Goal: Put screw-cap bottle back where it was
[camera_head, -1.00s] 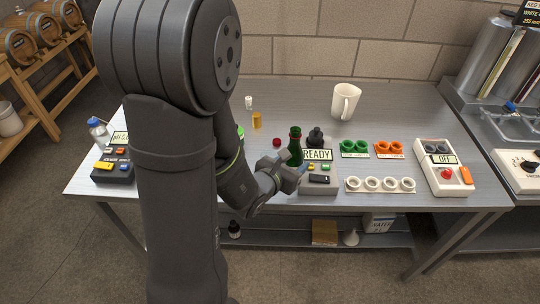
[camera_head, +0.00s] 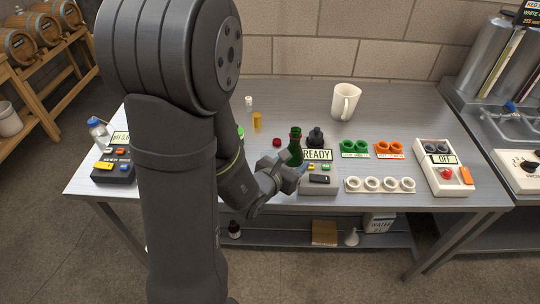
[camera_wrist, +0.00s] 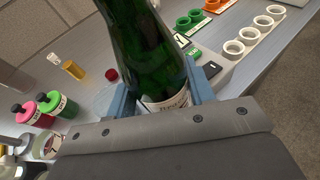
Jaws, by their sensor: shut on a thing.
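My gripper (camera_head: 286,168) is shut on the lower part of this bottle. In the wrist view the green bottle (camera_wrist: 145,48) sits between the two blue fingers, with a pale label just showing low on it. Its top is out of that view, and its base is hidden, so I cannot tell whether it touches the table. A small red cap (camera_head: 277,142) lies on the table left of the bottle; it also shows in the wrist view (camera_wrist: 111,75).
The READY device (camera_head: 318,180) and a black-topped item (camera_head: 316,138) stand close right of the bottle. Green cups (camera_head: 355,148), orange cups (camera_head: 389,149) and a white ring rack (camera_head: 380,185) lie further right. A white jug (camera_head: 345,101) stands behind. The back left-centre is mostly clear.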

